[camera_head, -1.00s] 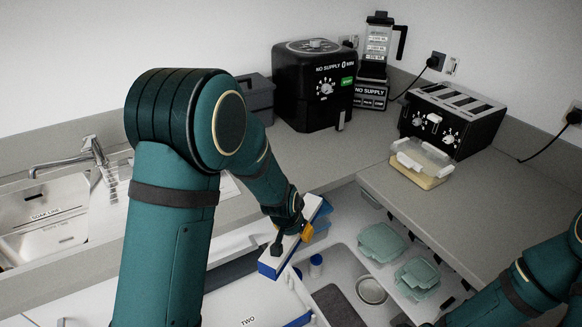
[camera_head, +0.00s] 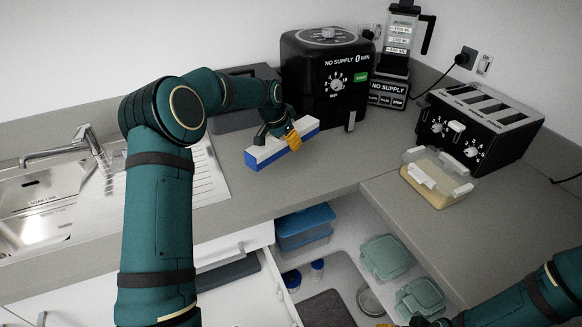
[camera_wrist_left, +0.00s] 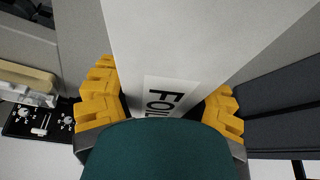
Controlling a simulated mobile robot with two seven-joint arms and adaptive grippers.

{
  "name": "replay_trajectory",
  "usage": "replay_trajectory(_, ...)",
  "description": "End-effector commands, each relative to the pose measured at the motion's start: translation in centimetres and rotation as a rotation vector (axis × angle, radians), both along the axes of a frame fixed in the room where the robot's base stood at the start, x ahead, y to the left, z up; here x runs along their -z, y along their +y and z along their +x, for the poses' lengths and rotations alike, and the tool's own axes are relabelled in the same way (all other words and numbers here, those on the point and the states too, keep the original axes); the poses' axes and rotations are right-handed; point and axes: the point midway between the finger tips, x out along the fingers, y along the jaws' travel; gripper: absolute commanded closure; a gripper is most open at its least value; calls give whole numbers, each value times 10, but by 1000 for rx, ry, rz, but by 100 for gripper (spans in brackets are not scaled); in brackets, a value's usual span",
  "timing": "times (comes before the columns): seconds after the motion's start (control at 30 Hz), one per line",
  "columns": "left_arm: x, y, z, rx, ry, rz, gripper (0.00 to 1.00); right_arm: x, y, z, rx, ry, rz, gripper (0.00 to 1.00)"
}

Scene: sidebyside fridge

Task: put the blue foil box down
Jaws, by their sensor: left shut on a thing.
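The blue foil box (camera_head: 263,156) is long, white on top with blue sides. My left gripper (camera_head: 280,137) is shut on it near its middle, over the counter in front of the black air fryer. Whether the box touches the counter or hangs just above it I cannot tell. In the left wrist view the box's white face (camera_wrist_left: 165,45), with the letters "FOIL" partly hidden, lies between the yellow fingers (camera_wrist_left: 163,103). My right gripper (camera_head: 408,323) is low at the bottom edge, mostly cut off, so its opening does not show.
The air fryer (camera_head: 327,80), blender (camera_head: 400,45) and toaster (camera_head: 480,125) stand along the back. A lidded food container (camera_head: 436,178) sits before the toaster. Below is an open drawer with several containers (camera_head: 387,257). The sink (camera_head: 45,210) is left; counter right of the box is clear.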

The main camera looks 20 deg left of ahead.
Motion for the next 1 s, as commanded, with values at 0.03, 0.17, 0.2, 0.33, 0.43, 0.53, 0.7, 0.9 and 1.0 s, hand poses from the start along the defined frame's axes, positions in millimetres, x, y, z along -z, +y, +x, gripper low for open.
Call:
replay_trajectory(0.03, 3, 1, 0, 0, 1, -1, 90, 1, 0, 0, 0, 1, 0, 53)
replay_trajectory(0.17, 22, 1, 0, 1, 2, -1, 90, 3, 0, -1, -2, 2, 0, 53)
replay_trajectory(0.2, 29, 1, 0, 1, 3, -1, 90, 4, 0, -1, -2, 2, 0, 53)
replay_trajectory(0.33, 46, 1, 0, 1, 2, 0, 90, 5, 0, -2, -4, 4, 1, 53)
replay_trajectory(0.43, 53, 1, 1, 1, 0, 0, 90, 6, 0, -2, -4, 5, 1, 53)
replay_trajectory(0.53, 65, 1, 0, 2, 2, -1, 90, 7, 1, -2, -4, 5, 1, 53)
replay_trajectory(0.7, 92, 1, 0, -1, 1, -1, 90, 10, 1, -3, -6, 7, 2, 53)
replay_trajectory(0.9, 98, 1, 1, 0, -1, 0, 90, 10, 1, -4, -6, 8, 2, 53)
replay_trajectory(1.0, 98, 1, 1, 0, -1, 0, 90, 10, 1, -4, -6, 8, 2, 53)
